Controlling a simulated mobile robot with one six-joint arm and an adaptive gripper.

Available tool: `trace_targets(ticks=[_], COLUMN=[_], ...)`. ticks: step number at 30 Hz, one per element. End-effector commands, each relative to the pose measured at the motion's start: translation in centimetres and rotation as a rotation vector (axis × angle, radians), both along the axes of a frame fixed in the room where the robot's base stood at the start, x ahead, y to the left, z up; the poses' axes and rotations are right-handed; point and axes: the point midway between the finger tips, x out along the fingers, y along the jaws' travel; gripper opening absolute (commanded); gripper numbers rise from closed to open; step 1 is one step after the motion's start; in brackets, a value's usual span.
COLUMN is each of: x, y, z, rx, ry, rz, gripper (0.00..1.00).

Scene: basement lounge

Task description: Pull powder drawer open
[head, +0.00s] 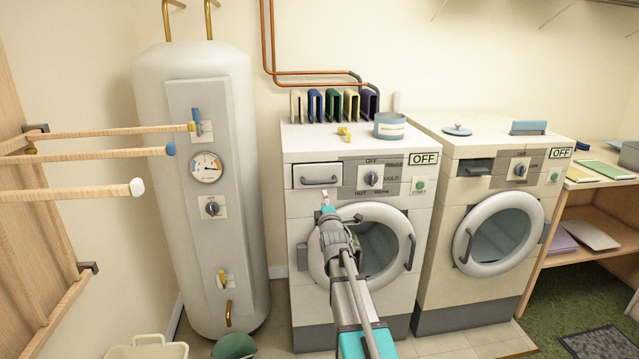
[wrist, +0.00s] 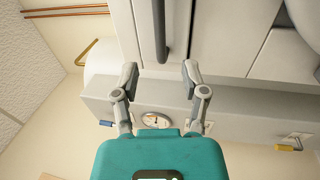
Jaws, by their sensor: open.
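The powder drawer (head: 306,174) is at the upper left of the left washing machine's front (head: 299,206) in the head view. It looks flush with the panel. Its grey bar handle (head: 319,182) also shows in the wrist view (wrist: 161,35), running up the picture. My gripper (head: 325,197) is just below the handle in the head view. In the wrist view my gripper (wrist: 160,74) is open and empty, its two fingers apart on either side of the handle's line. The handle's end lies just beyond the fingertips; I cannot tell whether anything touches.
The round door (head: 404,225) is below the drawer, behind my arm. A second washing machine (head: 432,270) stands to the right. A white boiler (head: 155,100) with a gauge (head: 206,167) and a wooden rack (head: 90,132) with projecting rods are on the left. A blue tin (head: 389,127) stands on top.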

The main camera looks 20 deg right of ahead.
Motion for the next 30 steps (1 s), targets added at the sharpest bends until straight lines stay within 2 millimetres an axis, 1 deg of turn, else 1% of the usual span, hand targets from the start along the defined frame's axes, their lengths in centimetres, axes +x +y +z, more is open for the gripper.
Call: trace_targets(ticks=[1,3,15,21,25,30], x=[1.1,2.1,7.7,9.3,9.8,9.8], y=[-0.3,-0.6,-2.2,-2.7,-2.8,-2.9], z=[0.3,0.5,1.6,1.8,1.9,1.9], rx=[0.0,0.0,0.0,0.0,0.0,0.0], ry=[0.0,0.0,0.0,0.0,0.0,0.0], rz=[0.0,0.0,0.0,0.0,0.0,0.0], gripper=[0.57,0.57,0.57,0.57,0.57,0.57])
